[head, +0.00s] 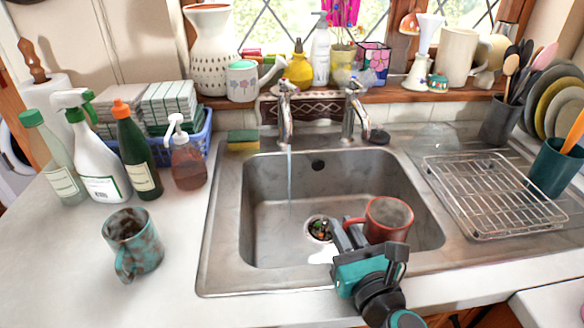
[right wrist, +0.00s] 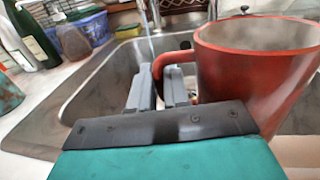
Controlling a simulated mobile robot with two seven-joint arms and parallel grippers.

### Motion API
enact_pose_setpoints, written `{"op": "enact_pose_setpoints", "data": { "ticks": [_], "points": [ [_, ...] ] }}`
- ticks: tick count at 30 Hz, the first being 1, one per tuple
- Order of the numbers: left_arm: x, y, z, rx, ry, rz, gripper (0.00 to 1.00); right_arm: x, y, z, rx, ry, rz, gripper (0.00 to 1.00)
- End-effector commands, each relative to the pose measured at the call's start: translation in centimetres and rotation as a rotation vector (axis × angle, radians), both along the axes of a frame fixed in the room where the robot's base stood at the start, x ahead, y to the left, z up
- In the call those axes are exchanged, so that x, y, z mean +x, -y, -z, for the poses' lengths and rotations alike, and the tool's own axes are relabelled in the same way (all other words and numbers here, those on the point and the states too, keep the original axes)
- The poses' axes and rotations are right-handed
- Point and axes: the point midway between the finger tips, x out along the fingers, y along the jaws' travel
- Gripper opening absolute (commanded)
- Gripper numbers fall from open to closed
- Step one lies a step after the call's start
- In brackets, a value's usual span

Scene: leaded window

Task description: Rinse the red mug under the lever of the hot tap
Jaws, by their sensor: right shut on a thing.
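The red mug (head: 388,219) is held upright over the right front part of the sink. It also shows large in the right wrist view (right wrist: 255,70). My right gripper (head: 345,236) is shut on the mug's handle, at the mug's left side; the handle (right wrist: 172,62) curves behind the fingers in the wrist view. The left tap (head: 285,118) runs a thin stream of water (head: 289,178) into the basin, to the left of the mug and apart from it. The right tap (head: 352,112) shows no water. Which tap is hot I cannot tell. My left gripper is out of view.
A teal mottled mug (head: 132,243) stands on the left counter (head: 60,270). Spray and soap bottles (head: 98,155) stand behind it. A wire rack (head: 492,195) lies on the drainer at right. The sink basin (head: 270,225) has debris at its drain (head: 318,229).

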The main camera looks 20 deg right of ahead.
Motion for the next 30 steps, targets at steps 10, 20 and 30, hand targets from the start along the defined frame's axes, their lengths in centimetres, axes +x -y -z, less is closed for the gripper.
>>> {"op": "enact_pose_setpoints", "data": {
  "ticks": [10,20,30],
  "points": [
    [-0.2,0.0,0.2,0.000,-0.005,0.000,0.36,-0.3,0.4,0.4,-0.001,-0.009,0.004,0.00],
    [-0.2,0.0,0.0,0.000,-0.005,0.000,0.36,0.4,-0.4,0.4,0.002,-0.008,0.002,0.00],
    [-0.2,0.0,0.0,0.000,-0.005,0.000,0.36,0.4,-0.6,0.4,0.002,-0.008,0.000,0.00]
  ]
}}
